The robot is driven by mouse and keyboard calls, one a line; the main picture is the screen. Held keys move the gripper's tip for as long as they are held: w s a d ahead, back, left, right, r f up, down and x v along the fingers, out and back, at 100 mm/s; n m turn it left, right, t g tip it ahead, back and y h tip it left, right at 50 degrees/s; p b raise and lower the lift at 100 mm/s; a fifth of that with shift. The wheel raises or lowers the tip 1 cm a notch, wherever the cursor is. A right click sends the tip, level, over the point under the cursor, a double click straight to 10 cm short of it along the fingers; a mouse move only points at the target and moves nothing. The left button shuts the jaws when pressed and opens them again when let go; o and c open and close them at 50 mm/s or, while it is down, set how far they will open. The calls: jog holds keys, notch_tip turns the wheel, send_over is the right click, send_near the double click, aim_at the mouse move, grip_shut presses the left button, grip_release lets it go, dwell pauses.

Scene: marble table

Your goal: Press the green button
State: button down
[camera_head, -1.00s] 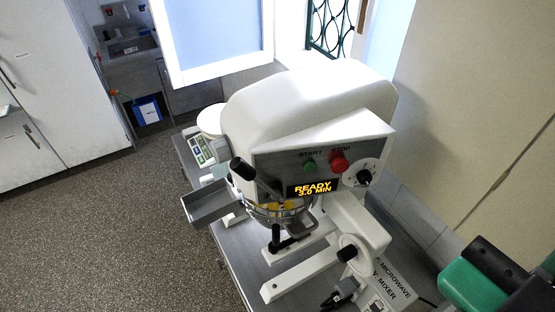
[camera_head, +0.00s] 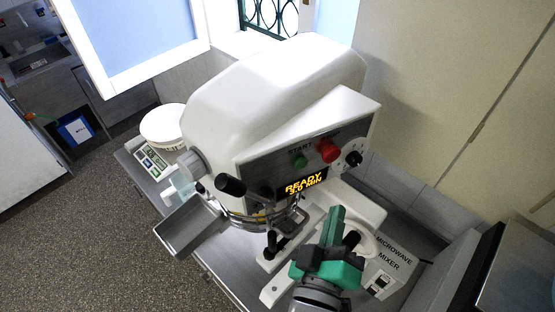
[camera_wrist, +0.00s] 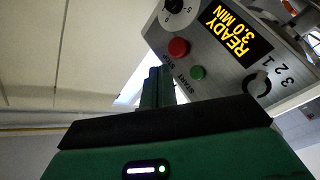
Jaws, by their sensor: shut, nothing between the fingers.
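The green button (camera_head: 299,161) is under the START label on the front panel of a white mixer (camera_head: 270,95). In the wrist view the green button (camera_wrist: 198,72) is just right of my fingertips. The red STOP button (camera_head: 328,150) is right of the green one, and in the wrist view it (camera_wrist: 179,47) is above the fingertips. My gripper (camera_head: 338,210) has green fingers, shut and empty. It is in front of and below the panel, and no contact with a button shows. The display (camera_head: 306,183) reads READY, 3.0 MIN.
A dial (camera_head: 353,158) is right of the red button. A black-handled lever (camera_head: 231,185), a metal chute (camera_head: 190,228) and a bowl are at the mixer's left front. A scale (camera_head: 151,161) with a white container (camera_head: 163,126) stands at left. A wall is behind at right.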

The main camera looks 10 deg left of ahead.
aim_at(301, 164)
jog(key=shift+d, duration=0.1)
jog(key=w+a+b, duration=0.3)
jog(key=w+a, duration=0.2)
jog(key=w, duration=0.1)
jog(key=shift+w+a, duration=0.35)
jog(key=shift+a, duration=0.1)
dwell(2.0)
jog(key=shift+w+a, duration=0.2)
jog(key=shift+w, duration=0.1)
jog(key=shift+w+a, duration=0.25)
jog(key=shift+w, duration=0.1)
dwell(0.6)
dwell(0.3)
jog(key=shift+s+d, duration=0.5)
jog(key=shift+s, duration=0.15)
